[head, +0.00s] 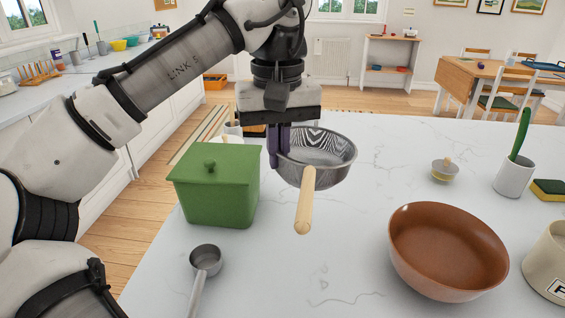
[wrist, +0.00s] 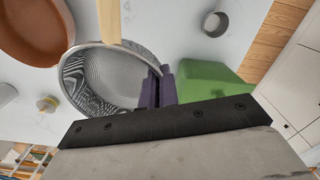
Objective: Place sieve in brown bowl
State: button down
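The metal sieve (head: 318,160) with a pale wooden handle (head: 306,200) is right of the green lidded box in the head view. Its mesh bowl (wrist: 105,78) also shows in the wrist view. My gripper (head: 278,160) points down at the sieve's left rim. Its purple fingers (wrist: 158,78) are close together with the rim between them. Whether the sieve touches the counter is hard to tell. The brown bowl (head: 447,250) stands on the counter at the front right, empty. It also shows at the upper left in the wrist view (wrist: 35,30).
The green box (head: 215,190) stands close left of my gripper. A metal measuring cup (head: 205,262) lies in front of it. A small bowl (head: 445,172), a white cup (head: 514,175), a sponge (head: 548,190) and a cream pot (head: 547,260) are at the right. Counter between sieve and brown bowl is clear.

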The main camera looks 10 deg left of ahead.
aim_at(446, 277)
jog(key=k, duration=1.45)
